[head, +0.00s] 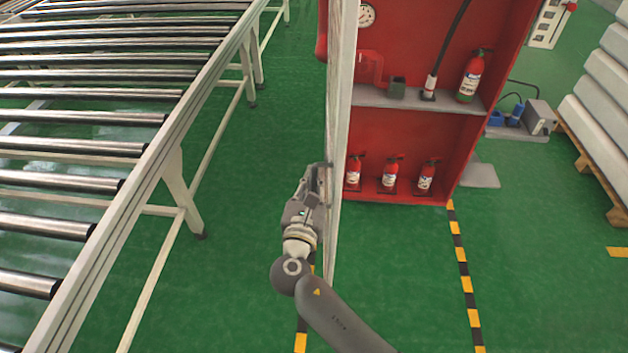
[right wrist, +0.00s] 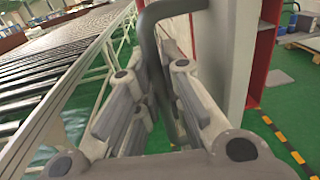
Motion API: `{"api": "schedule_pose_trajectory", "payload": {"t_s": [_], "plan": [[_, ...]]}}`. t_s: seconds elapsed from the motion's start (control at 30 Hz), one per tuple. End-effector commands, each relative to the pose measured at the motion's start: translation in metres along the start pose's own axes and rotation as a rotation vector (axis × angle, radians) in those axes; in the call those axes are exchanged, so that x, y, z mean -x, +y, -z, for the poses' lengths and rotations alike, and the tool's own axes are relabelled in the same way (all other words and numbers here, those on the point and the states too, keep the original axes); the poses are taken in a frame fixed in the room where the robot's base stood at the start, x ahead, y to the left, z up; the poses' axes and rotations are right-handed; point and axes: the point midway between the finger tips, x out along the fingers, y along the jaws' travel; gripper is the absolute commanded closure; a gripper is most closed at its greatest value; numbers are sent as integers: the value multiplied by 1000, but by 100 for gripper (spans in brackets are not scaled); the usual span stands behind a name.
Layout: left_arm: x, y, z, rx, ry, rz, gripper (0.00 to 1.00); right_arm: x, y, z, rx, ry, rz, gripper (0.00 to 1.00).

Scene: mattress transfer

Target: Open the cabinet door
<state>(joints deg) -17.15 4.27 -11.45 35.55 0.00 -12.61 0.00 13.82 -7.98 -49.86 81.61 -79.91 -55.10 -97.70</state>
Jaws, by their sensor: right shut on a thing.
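The red cabinet (head: 440,125) stands open at the top centre of the head view, with its inside showing. Its pale door (head: 340,110) is swung out towards me and shows nearly edge-on; in the right wrist view it is the light panel (right wrist: 232,50) on the right. My right gripper (head: 318,185) is at the door's left side in the head view. In the right wrist view its fingers (right wrist: 160,105) are shut around the dark grey bar handle (right wrist: 151,50). The fingers partly hide the handle. My left gripper is not in view.
A roller conveyor (head: 95,120) fills the left side, with a strip of green floor between it and the door. Fire extinguishers (head: 390,175) stand inside the cabinet. White stacked slabs (head: 602,95) lie on a pallet at the right. Green floor right of the door is clear.

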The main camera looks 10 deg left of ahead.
Motion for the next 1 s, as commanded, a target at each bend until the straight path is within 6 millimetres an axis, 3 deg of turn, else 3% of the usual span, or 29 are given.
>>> {"api": "schedule_pose_trajectory", "payload": {"t_s": [0.13, 0.17, 0.3, 0.67, 0.83, 1.0], "plan": [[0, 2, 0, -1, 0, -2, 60, 0, -1, 1, 4, 0, 2, 100], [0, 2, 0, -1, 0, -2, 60, 0, -1, 1, 4, 0, 2, 87], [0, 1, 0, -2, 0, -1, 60, 0, -1, 1, 3, 1, 2, 69], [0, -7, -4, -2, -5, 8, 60, 3, 0, 0, 0, 1, 1, 68], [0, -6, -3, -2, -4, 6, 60, 24, -1, 1, -1, 2, 1, 68], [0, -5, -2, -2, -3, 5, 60, 62, 0, 2, -1, 4, 0, 68]]}}
